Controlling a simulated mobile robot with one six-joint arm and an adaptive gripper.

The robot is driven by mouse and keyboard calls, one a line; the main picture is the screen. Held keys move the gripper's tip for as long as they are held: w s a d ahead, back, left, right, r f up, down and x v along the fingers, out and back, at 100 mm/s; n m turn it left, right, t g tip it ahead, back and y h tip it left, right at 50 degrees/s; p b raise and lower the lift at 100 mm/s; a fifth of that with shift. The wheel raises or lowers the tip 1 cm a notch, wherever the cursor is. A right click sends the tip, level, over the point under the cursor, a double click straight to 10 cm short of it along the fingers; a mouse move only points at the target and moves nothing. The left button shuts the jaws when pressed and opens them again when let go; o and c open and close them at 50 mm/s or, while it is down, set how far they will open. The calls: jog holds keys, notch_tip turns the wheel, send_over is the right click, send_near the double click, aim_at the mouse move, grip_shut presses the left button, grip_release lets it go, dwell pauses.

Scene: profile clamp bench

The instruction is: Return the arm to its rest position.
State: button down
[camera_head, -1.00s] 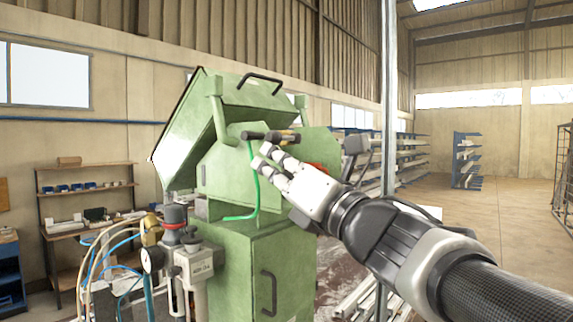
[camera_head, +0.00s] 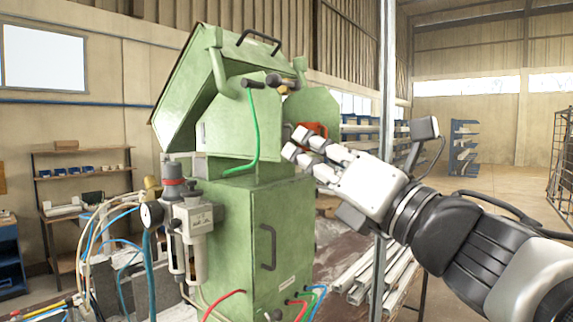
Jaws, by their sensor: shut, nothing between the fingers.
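My gripper (camera_head: 293,141), with a white body and grey-black fingers, is in the middle of the head view. Its fingers are together with nothing visible between them. They point up and left, in front of the right side of the green clamp machine (camera_head: 265,215). A red part (camera_head: 318,129) of the machine shows just behind and above the fingers. Whether the fingertips touch the machine cannot be told. My arm reaches in from the lower right.
The machine's hood (camera_head: 187,85) is tilted up, with a green hose (camera_head: 256,130) below it. A pressure gauge and regulator (camera_head: 190,215) stand at its left. Metal profiles (camera_head: 372,275) lie at lower right, beside an upright post (camera_head: 388,60). Open floor lies at right.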

jog(key=d+f+m+h+b, duration=0.3)
jog(key=d+f+m+h, duration=0.2)
jog(key=f+m, duration=0.4)
jog(key=d+f+m+g+h+b, duration=0.1)
jog(key=d+f+m+h+b, duration=0.1)
jog(key=d+f+m+h, duration=0.5)
jog(key=d+f+m+h+b, duration=0.3)
jog(key=f+m+h, duration=0.1)
jog(key=f+m, duration=0.65)
jog(key=s+a+f+m+g+b, duration=0.1)
jog(key=s+f+m+g+b, duration=0.1)
jog(key=s+f, duration=0.4)
jog(key=s+a+f+m+g+y+b, duration=0.1)
jog(key=s+f+m+g, duration=0.4)
jog(key=f, duration=0.8)
jog(key=s+a+f+m+g+b, duration=0.1)
jog(key=s+f+m+g+b, duration=0.2)
jog(key=s+f, duration=0.6)
jog(key=shift+s+a+f+m+g+y, duration=0.25)
jog(key=shift+f+m+g, duration=0.25)
jog(key=shift+f+m, duration=0.4)
jog(key=c, duration=2.3)
grip_release()
jog(key=shift+w+r, duration=0.1)
